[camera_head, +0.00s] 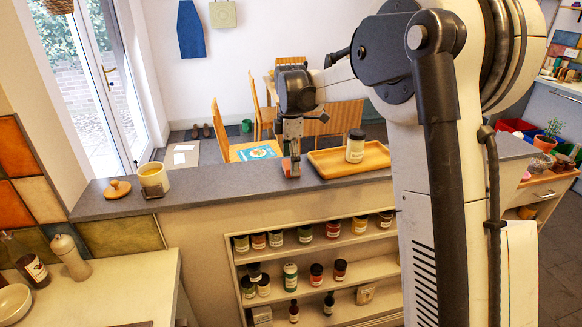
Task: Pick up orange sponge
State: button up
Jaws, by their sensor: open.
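The orange sponge (287,168) is a small reddish-orange block, partly hidden, on the grey counter top just left of the wooden tray. My gripper (291,158) points down right over it, its fingers at the sponge. The gripper is open. The fingers cover part of the sponge, and I cannot tell whether they touch it.
A wooden tray (329,168) holds a lidded jar (355,146) just right of the gripper. A cream pot (154,176), a small glass and a wooden lid (117,187) stand at the counter's left end. Shelves of spice jars are below. The counter between pot and sponge is clear.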

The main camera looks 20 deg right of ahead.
aim_at(289, 165)
jog(key=shift+f, duration=0.85)
jog(key=c, duration=1)
jog(key=shift+r, duration=0.45)
jog(key=r, duration=0.3)
jog(key=shift+s+a+r+b, duration=0.2)
jog(key=shift+a+r+b, duration=0.15)
jog(key=s+a+r, duration=0.2)
jog(key=a, duration=0.1)
jog(key=s+a+r, duration=0.1)
jog(key=a+r, duration=0.1)
jog(key=a, duration=0.1)
jog(key=s+a+r+b, duration=0.1)
jog(key=s+a+r, duration=0.1)
jog(key=a, duration=0.1)
jog(key=shift+s+a+r, duration=0.1)
jog(key=shift+s+r, duration=0.15)
jog(key=shift+s, duration=0.05)
